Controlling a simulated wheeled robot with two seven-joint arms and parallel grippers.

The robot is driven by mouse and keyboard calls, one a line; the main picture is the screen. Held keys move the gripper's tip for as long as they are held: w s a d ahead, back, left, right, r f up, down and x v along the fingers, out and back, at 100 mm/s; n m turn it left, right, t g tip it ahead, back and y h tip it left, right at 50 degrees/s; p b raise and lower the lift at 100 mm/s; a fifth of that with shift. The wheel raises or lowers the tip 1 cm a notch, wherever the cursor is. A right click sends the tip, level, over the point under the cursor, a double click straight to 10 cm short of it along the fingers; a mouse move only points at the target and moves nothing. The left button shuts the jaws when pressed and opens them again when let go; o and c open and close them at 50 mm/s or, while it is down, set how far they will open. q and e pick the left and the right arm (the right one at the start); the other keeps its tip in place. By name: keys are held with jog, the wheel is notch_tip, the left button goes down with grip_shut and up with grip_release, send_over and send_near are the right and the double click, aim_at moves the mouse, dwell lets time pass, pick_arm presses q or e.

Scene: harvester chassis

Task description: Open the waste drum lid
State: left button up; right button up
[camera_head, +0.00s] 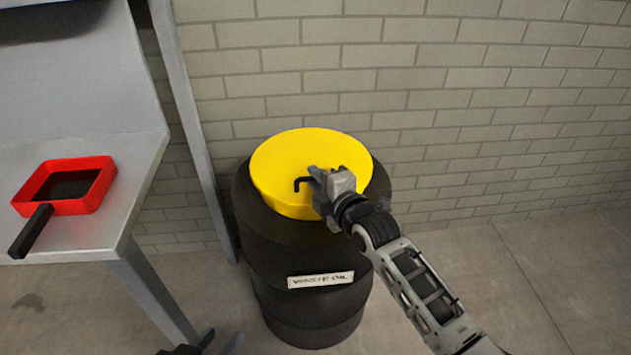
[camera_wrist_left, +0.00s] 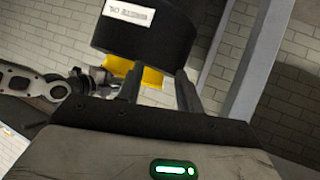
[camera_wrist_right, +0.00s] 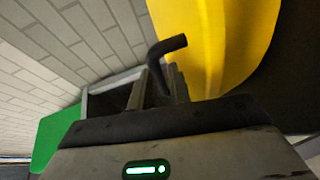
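The yellow lid (camera_head: 300,155) lies flat on top of the black waste drum (camera_head: 270,265). A bent black handle (camera_head: 301,183) sticks out at the lid's front; it also shows in the right wrist view (camera_wrist_right: 165,48). My right gripper (camera_head: 316,184) is at this handle, with the handle's lower part between its close-set fingers (camera_wrist_right: 160,82), which look shut on it. My left gripper (camera_head: 188,348) is low at the bottom edge of the head view, apart from the drum. Its fingers stand apart and empty in the left wrist view (camera_wrist_left: 160,85).
A grey table (camera_head: 95,230) with a red tray (camera_head: 65,209) and its black handle stands left of the drum. A grey post (camera_head: 190,125) and a brick wall (camera_head: 450,110) are behind. The floor right of the drum looks clear.

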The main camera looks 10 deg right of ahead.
pick_arm(q)
jog(key=shift+f, duration=0.2)
pick_arm(e)
jog(key=shift+w+a, duration=0.15)
jog(key=shift+w, duration=0.25)
jog(key=shift+c, duration=0.3)
